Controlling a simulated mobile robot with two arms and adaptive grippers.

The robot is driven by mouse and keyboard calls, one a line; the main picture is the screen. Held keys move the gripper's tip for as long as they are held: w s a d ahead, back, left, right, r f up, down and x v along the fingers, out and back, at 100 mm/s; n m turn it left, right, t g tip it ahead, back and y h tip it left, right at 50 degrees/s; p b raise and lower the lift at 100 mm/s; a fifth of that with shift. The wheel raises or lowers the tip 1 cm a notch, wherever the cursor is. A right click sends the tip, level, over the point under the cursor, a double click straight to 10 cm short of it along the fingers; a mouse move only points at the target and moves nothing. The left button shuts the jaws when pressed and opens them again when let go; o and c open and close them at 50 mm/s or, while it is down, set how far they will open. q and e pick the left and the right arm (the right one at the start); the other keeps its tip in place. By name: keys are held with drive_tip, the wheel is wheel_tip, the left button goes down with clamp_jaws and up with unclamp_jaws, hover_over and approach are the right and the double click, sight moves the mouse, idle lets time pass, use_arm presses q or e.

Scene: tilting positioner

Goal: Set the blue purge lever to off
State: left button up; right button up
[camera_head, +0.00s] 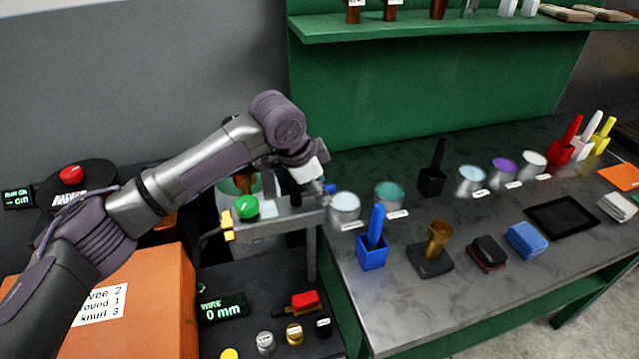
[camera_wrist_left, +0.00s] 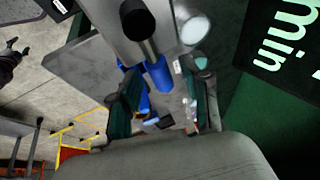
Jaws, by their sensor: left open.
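A small blue part (camera_head: 330,188), which looks like the blue purge lever, shows at the right end of the grey fixture arm (camera_head: 285,218), partly hidden by my left gripper (camera_head: 318,184). My left gripper is right beside it, seen small and from behind. In the left wrist view a blue cylinder (camera_wrist_left: 157,73) juts out below a grey body, just beyond and between the fingers of my left gripper (camera_wrist_left: 163,105). The fingers are apart with nothing clearly held. I cannot tell whether they touch the blue part, or which setting it is at. My right gripper is not in view.
A green knob (camera_head: 246,207) and a yellow part (camera_head: 227,229) sit on the fixture. A blue holder with a blue handle (camera_head: 372,255) stands on the bench to the right, near round cups (camera_head: 345,205). An orange box (camera_head: 140,300) is at lower left.

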use_arm(q)
clamp_jaws()
idle(0.4)
